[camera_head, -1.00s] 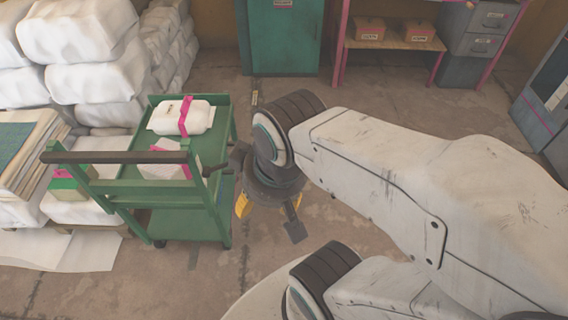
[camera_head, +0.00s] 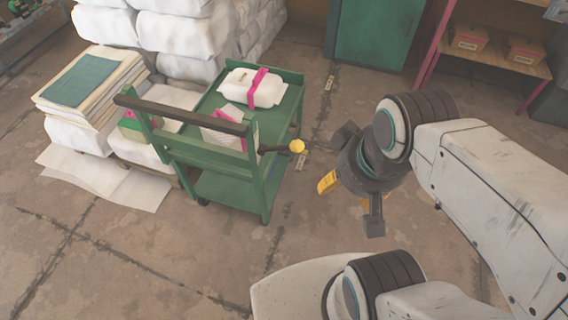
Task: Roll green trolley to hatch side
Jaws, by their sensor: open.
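The green trolley (camera_head: 235,193) stands left of centre, with two shelves and a dark handle bar (camera_head: 180,114) across its near side. A short dark lever with a yellow knob (camera_head: 297,146) sticks out to the right of the bar. A white package with a pink band (camera_head: 252,87) lies on the top shelf, and a second banded package (camera_head: 222,132) is partly hidden behind the bar. My gripper (camera_head: 350,207) is open and empty, to the right of the trolley and knob, with a gap between in the picture. I cannot identify a hatch.
White sacks (camera_head: 183,41) are stacked behind the trolley. Stacked sheets (camera_head: 92,85) stand at its left. A green cabinet (camera_head: 378,35) and a pink-framed shelf (camera_head: 495,58) with boxes are at the back. The floor (camera_head: 110,250) in front is clear.

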